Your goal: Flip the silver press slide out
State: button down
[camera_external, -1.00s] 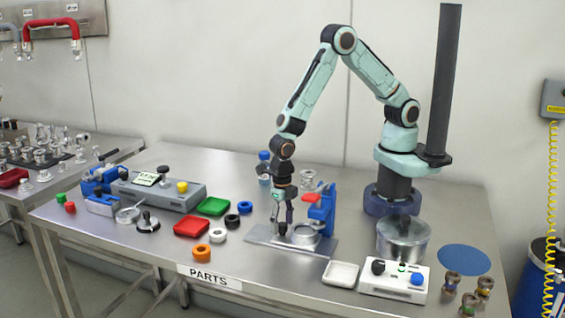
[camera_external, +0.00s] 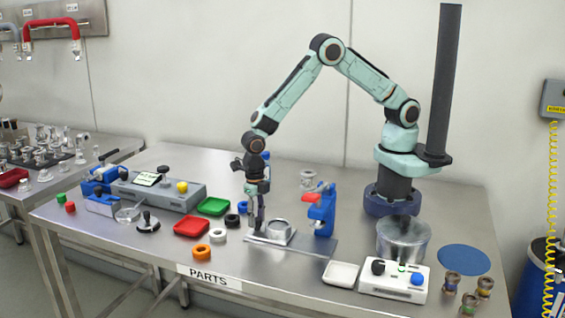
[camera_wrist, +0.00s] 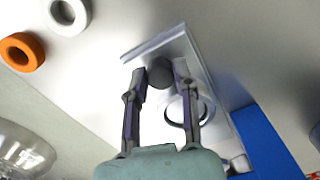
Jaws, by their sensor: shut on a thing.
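The blue press (camera_external: 321,212) stands on a silver base plate (camera_external: 312,246) in the external view. The silver press slide (camera_external: 266,237) carries a round ring-shaped nest (camera_external: 278,228) and lies to the left of the press. My gripper (camera_external: 256,228) points down at the slide's left end. In the wrist view my gripper (camera_wrist: 160,80) is shut on the slide's dark round knob (camera_wrist: 160,72), with a finger at each side. The ring nest (camera_wrist: 184,110) is partly hidden behind the right finger. The blue press body (camera_wrist: 268,140) shows at lower right.
An orange ring (camera_external: 202,251), a white ring (camera_external: 218,236) and black and blue rings lie left of the slide, near red (camera_external: 192,227) and green (camera_external: 214,206) trays. A white tray (camera_external: 341,273) and control box (camera_external: 394,280) are at front right. Bare table lies in front.

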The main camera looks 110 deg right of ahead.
jog(key=c, duration=0.9)
grip_release()
jog(key=shift+w+d, duration=0.1)
jog(key=shift+w, duration=0.1)
jog(key=shift+o, duration=0.2)
jog(key=shift+r, duration=0.15)
notch_tip(320, 180, up, 12)
